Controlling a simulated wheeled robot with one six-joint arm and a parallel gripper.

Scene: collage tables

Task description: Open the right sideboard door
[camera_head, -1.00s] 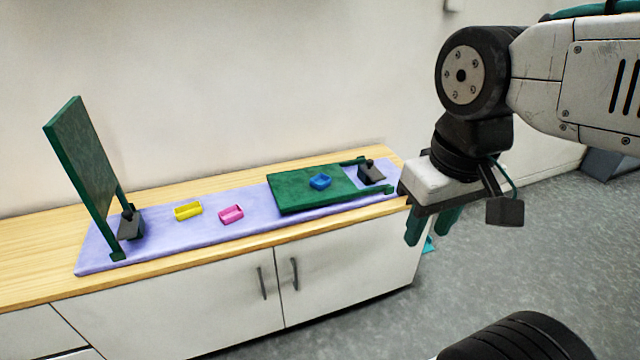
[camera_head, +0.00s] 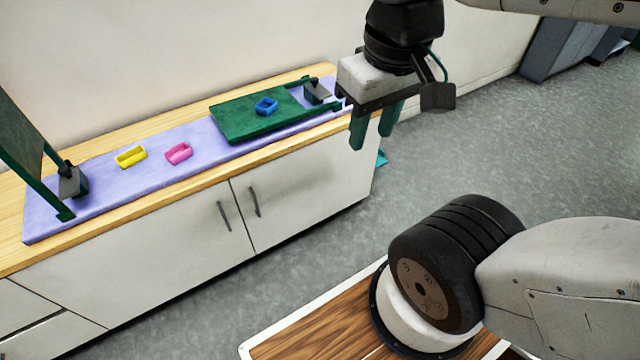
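The right sideboard door (camera_head: 311,192) is white and shut, flush with the sideboard front. Its dark vertical handle (camera_head: 254,201) is near its left edge, beside the matching handle (camera_head: 224,215) of the shut left door (camera_head: 150,262). My gripper (camera_head: 376,128) points down, with its two green fingers apart and nothing between them. In the picture it is at the right end of the sideboard, up and to the right of the right door's handle and well apart from it. The fingers overlap the door's upper right corner in the picture; their depth is hard to tell.
On the wooden top lies a lilac mat (camera_head: 105,184) with a green hinged panel (camera_head: 240,126) lying flat, a blue tray (camera_head: 266,106), a yellow tray (camera_head: 130,157) and a pink tray (camera_head: 178,153). Another green panel (camera_head: 20,135) stands raised at left.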

